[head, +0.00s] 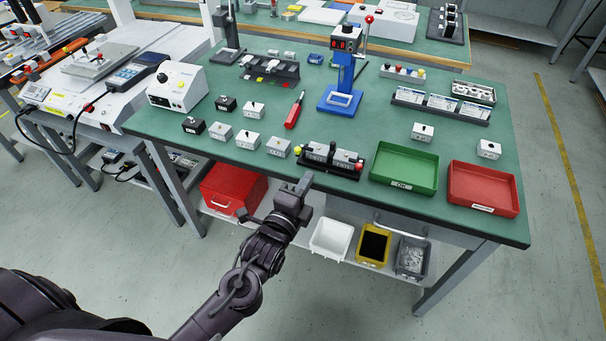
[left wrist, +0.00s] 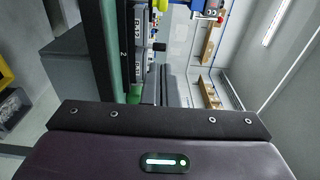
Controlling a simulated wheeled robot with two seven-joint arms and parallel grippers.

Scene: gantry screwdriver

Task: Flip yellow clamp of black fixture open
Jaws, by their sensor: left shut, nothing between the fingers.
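The black fixture (head: 330,172) lies near the front edge of the green table, with grey blocks held in it. Its yellow clamp (head: 298,150) shows as a yellow knob at the left end. A red knob (head: 360,166) is at the right end. My left gripper (head: 306,181) is shut and empty, in front of the table edge and just below the fixture's left part in the head view. In the left wrist view the fingers do not show; grey blocks with labels (left wrist: 138,40) stand beyond the table edge. My right gripper is not in view.
A green tray (head: 405,189) and a red tray (head: 481,211) stand right of the fixture. Small grey blocks (head: 277,147) and a red screwdriver (head: 294,112) lie left and behind. A blue press (head: 340,97) stands further back. Bins (head: 332,240) sit below the table.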

